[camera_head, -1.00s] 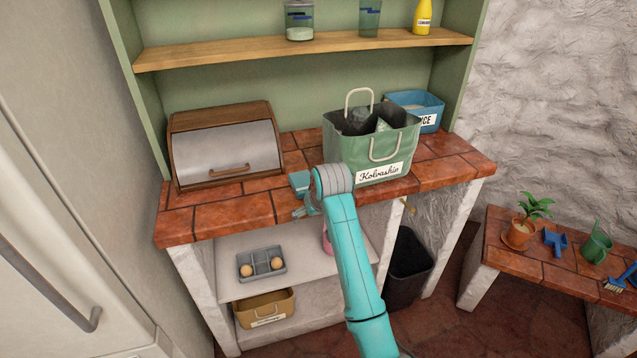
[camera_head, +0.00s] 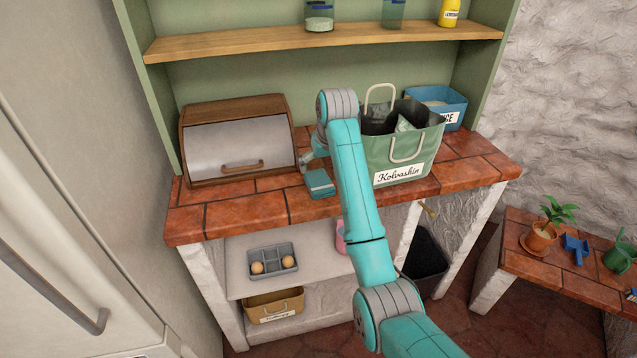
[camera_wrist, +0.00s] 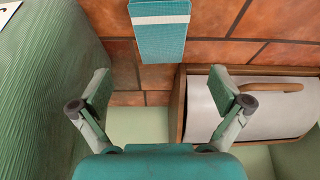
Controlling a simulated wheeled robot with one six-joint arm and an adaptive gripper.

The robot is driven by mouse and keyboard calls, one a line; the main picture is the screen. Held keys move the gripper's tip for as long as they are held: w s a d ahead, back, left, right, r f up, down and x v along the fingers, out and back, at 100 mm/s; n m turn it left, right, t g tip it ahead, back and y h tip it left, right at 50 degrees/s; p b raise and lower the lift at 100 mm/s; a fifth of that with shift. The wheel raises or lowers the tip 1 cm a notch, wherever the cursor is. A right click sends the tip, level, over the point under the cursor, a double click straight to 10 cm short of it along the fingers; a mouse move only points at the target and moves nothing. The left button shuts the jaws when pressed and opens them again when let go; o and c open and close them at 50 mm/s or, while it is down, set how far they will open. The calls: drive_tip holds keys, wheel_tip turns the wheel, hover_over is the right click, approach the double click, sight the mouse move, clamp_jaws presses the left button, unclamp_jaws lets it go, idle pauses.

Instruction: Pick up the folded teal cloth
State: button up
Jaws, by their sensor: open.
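The folded teal cloth (camera_head: 319,183) lies flat on the tiled counter, between the bread box and the green bag. In the wrist view the cloth (camera_wrist: 162,30) is teal with a white stripe, at the top of the picture, beyond the fingertips. My gripper (camera_wrist: 160,88) is open and empty, its two fingers spread wider than the cloth and apart from it. In the head view my gripper (camera_head: 308,160) is partly hidden behind my arm, just behind the cloth.
A bread box (camera_head: 238,144) stands left of the cloth. A green bag (camera_head: 402,152) labelled Kolvashin stands close on the right, with a blue bin (camera_head: 447,108) behind it. A wooden shelf (camera_head: 240,44) runs above. The counter front (camera_head: 240,212) is bare at left.

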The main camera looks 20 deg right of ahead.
sight(319, 180)
drive_tip(key=shift+s+x, duration=0.15)
drive_tip(key=shift+x, duration=1.6)
drive_tip(key=shift+s+x, duration=0.2)
drive_tip(key=shift+x, duration=1.5)
drive_tip(key=shift+a+f, duration=0.1)
drive_tip(key=shift+f, duration=0.05)
drive_tip(key=c, duration=1.1)
